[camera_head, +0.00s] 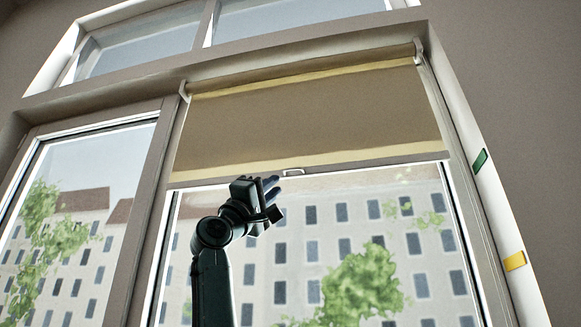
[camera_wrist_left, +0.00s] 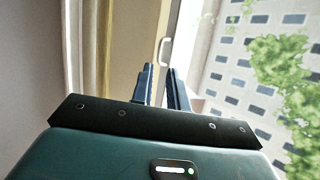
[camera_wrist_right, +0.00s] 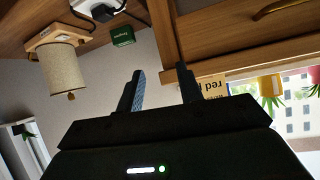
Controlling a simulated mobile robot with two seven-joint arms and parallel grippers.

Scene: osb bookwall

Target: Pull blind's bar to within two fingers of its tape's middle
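The blind (camera_head: 310,115) is a beige sheet with yellow bands, pulled partway down over the upper part of the window. Its bar (camera_head: 370,162) runs along the lower edge, with a small pale loop handle (camera_head: 293,172) at its middle. A green tape mark (camera_head: 480,160) and a lower yellow tape mark (camera_head: 514,261) are on the right window frame. The bar's right end is about level with the green mark in the picture. My left gripper (camera_head: 277,184) is open just below the handle; in the left wrist view the handle (camera_wrist_left: 164,52) is beyond the fingertips. My right gripper (camera_wrist_right: 160,70) is open and empty.
In the right wrist view are wooden shelving (camera_wrist_right: 225,55), a beige cylinder (camera_wrist_right: 57,68) on a wooden base, a green box (camera_wrist_right: 122,36) and potted plants (camera_wrist_right: 270,86). Window glass (camera_head: 340,240) lies below the bar, with free room in front.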

